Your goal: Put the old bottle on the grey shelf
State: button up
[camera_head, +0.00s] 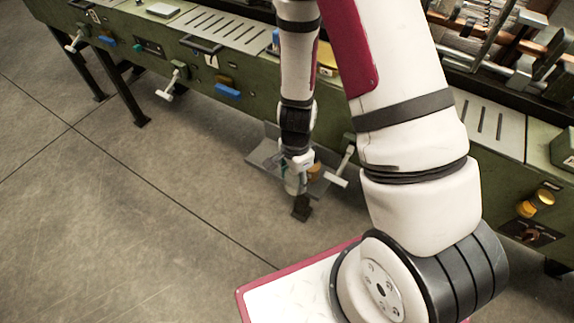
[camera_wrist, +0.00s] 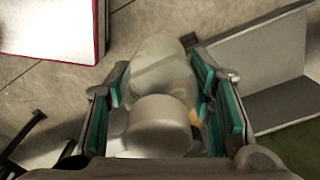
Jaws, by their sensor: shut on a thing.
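My gripper (camera_head: 297,165) hangs low in front of the green machine in the head view. In the wrist view, my gripper (camera_wrist: 160,92) has its green pads on either side of a pale, cloudy bottle (camera_wrist: 158,62) with a rounded whitish end facing the camera, and it is shut on it. In the head view the bottle is small and partly hidden by the fingers. The grey shelf (camera_head: 264,154) is an angled metal piece on the machine's front, just behind and left of my gripper. In the wrist view the grey shelf (camera_wrist: 245,52) lies right of the bottle.
The long green machine (camera_head: 228,72) crosses the back, with white-handled clamps (camera_head: 171,86) and knobs sticking out of its front. One white handle (camera_head: 344,166) is close right of my gripper. The concrete floor (camera_head: 130,215) is clear at left.

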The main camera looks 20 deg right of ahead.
jog(key=w, duration=0.5)
jog(key=w+f, duration=0.1)
jog(key=w, duration=0.9)
jog(key=shift+w+a+f, duration=0.2)
jog(key=shift+w+f, duration=0.05)
jog(key=shift+f, duration=0.05)
jog(key=shift+w+f, duration=0.1)
jog(key=shift+f, duration=1.65)
jog(key=shift+f+b, duration=0.15)
jog(key=shift+b, duration=0.2)
jog(key=o, duration=1)
